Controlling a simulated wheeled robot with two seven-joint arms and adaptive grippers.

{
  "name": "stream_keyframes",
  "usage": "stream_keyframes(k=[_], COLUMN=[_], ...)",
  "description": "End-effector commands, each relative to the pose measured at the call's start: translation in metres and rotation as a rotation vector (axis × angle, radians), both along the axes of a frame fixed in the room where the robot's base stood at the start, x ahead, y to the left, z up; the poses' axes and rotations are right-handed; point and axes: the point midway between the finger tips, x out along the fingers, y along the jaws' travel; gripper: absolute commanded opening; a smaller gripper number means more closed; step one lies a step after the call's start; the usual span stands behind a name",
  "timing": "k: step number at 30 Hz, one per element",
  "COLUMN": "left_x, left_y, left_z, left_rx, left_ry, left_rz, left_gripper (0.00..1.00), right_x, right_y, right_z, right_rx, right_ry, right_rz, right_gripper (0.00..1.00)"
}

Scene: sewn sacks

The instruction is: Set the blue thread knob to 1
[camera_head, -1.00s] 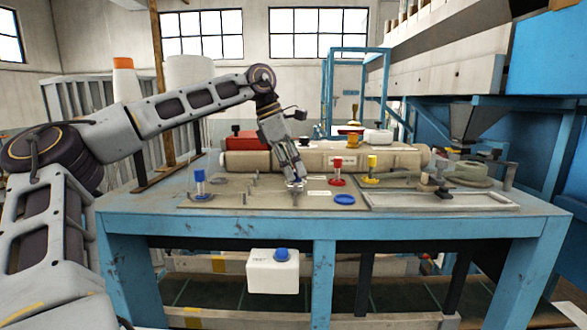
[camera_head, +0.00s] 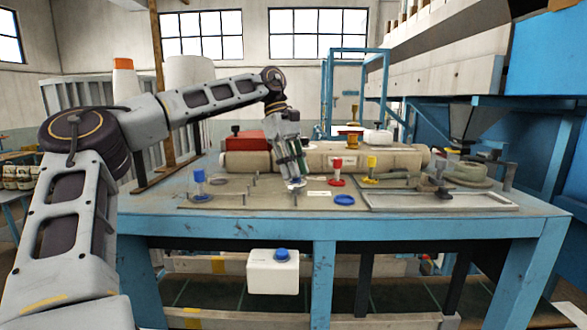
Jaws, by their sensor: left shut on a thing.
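My left gripper (camera_head: 296,183) reaches down to the plate on the blue table and is shut on a small blue-and-white piece, which appears to be the blue thread knob. The fingers hide most of it, and its setting and marks are too small to read. A blue spool (camera_head: 199,178) stands on the plate to the left. A red spool (camera_head: 336,171) and a yellow spool (camera_head: 371,168) stand further right. My right gripper is not in view.
The blue table (camera_head: 240,224) carries the plate, with several thin pegs left of the gripper. A beige roll (camera_head: 385,158) lies behind. A framed tray (camera_head: 450,201) is at right. A white box with a blue button (camera_head: 272,272) hangs at the front.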

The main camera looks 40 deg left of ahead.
Motion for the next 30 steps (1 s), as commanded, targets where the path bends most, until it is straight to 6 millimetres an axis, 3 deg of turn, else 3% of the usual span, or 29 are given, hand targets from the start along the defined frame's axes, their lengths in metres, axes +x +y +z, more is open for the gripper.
stream_keyframes(k=[18,30], left_x=[0.0039,0.0042], left_y=[-0.0003,-0.0004], left_z=[0.0015,0.0016], left_rx=[0.001,0.001], left_ry=[-0.004,-0.005], left_rz=[-0.419,-0.525], left_gripper=[0.0,0.0], right_x=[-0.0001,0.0], right_y=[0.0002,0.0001], right_z=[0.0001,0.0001], right_rx=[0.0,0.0], right_ry=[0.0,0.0], right_rz=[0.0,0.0], right_gripper=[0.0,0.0])
